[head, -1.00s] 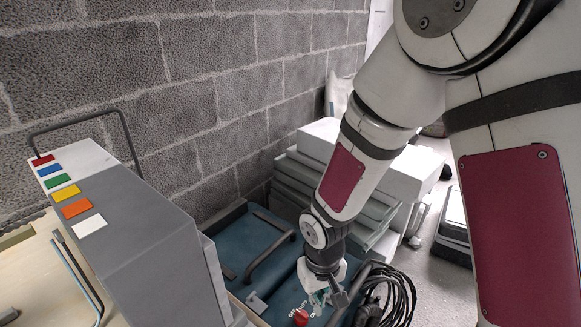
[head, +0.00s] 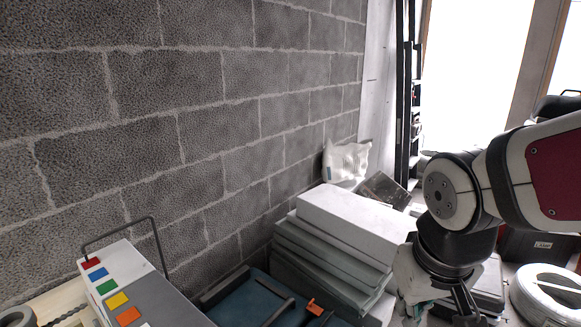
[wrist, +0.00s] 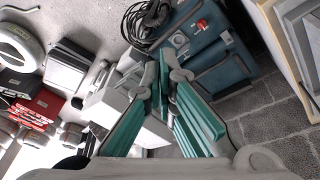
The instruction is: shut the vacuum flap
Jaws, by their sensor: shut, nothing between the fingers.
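The vacuum is a blue-teal unit. Its top shows low in the head view (head: 252,303), cut off by the bottom edge, with a dark handle and a small orange piece (head: 315,307). In the wrist view the vacuum (wrist: 208,58) lies beyond my fingers, with a red knob (wrist: 201,24) and a round grey fitting (wrist: 179,40). I cannot make out the flap or whether it stands open. My gripper (wrist: 160,75) is shut and empty, apart from the vacuum. In the head view my gripper (head: 462,312) is partly cut off, right of the vacuum.
A stack of white and grey slabs (head: 345,225) stands between the vacuum and my arm. A grey box with coloured tabs (head: 125,290) is at left, a block wall (head: 200,110) behind. A black cable coil (wrist: 146,22) lies beside the vacuum. A white reel (head: 548,295) stands at right.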

